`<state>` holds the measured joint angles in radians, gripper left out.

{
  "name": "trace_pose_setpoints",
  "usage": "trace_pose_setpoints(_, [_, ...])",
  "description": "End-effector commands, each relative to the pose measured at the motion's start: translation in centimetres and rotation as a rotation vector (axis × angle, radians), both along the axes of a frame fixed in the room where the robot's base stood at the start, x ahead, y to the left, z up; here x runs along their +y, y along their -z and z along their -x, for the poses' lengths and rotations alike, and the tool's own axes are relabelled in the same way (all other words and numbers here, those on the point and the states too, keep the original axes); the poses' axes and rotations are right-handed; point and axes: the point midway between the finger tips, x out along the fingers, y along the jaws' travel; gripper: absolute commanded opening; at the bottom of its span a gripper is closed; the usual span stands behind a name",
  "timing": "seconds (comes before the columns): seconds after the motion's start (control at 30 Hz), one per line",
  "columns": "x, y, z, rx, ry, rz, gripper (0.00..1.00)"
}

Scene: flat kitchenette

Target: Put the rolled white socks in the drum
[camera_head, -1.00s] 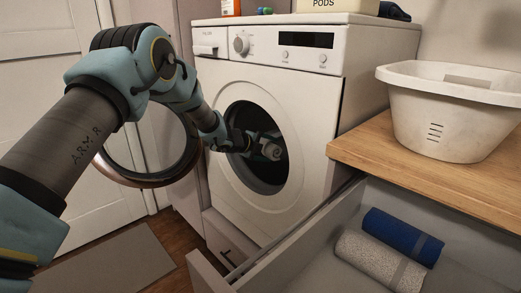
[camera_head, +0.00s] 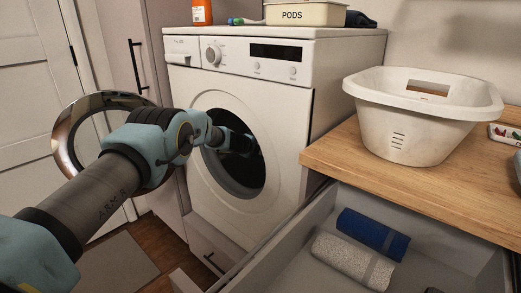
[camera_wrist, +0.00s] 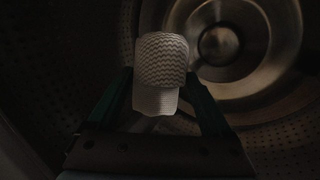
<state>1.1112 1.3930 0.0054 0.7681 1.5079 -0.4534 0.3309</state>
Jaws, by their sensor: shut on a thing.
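The rolled white socks (camera_wrist: 161,62) show in the wrist view as a pale, ribbed roll between the two fingers of my gripper (camera_wrist: 160,98). My gripper is shut on them. Behind them is the dark, perforated drum (camera_wrist: 265,140) with a round metal hub at its back. In the head view, my arm reaches through the round opening of the washing machine (camera_head: 290,120), into the drum (camera_head: 240,178). The socks and the fingertips cannot be made out in the head view.
The round door (camera_head: 67,150) stands open at the left of the machine. An open drawer (camera_head: 285,262) holds a blue roll (camera_head: 373,232) and a speckled grey roll (camera_head: 345,262). A white basket (camera_head: 400,130) stands on the wooden counter (camera_head: 340,160). A pods box (camera_head: 330,14) is on top of the machine.

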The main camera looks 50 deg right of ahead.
Motion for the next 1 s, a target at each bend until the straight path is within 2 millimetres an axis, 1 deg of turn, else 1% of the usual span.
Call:
trace_pose_setpoints(0.27, [-0.1,0.0,0.0,-0.001,0.0,0.0,0.29])
trace_pose_setpoints(0.3, [-0.1,0.0,0.0,-0.001,0.0,0.0,0.87])
trace_pose_setpoints(0.4, [-0.1,0.0,0.0,-0.001,0.0,0.0,0.98])
trace_pose_setpoints(0.43, [-0.1,0.0,0.0,-0.001,0.0,0.0,1.0])
trace_pose_setpoints(0.77, [0.2,-0.1,-0.1,0.001,0.0,-0.001,1.0])
trace_pose_setpoints(0.87, [0.7,-0.5,-0.2,0.001,-0.002,0.0,1.0])
trace_pose_setpoints(1.0, [2.1,-1.3,-0.3,0.002,-0.002,0.0,1.0])
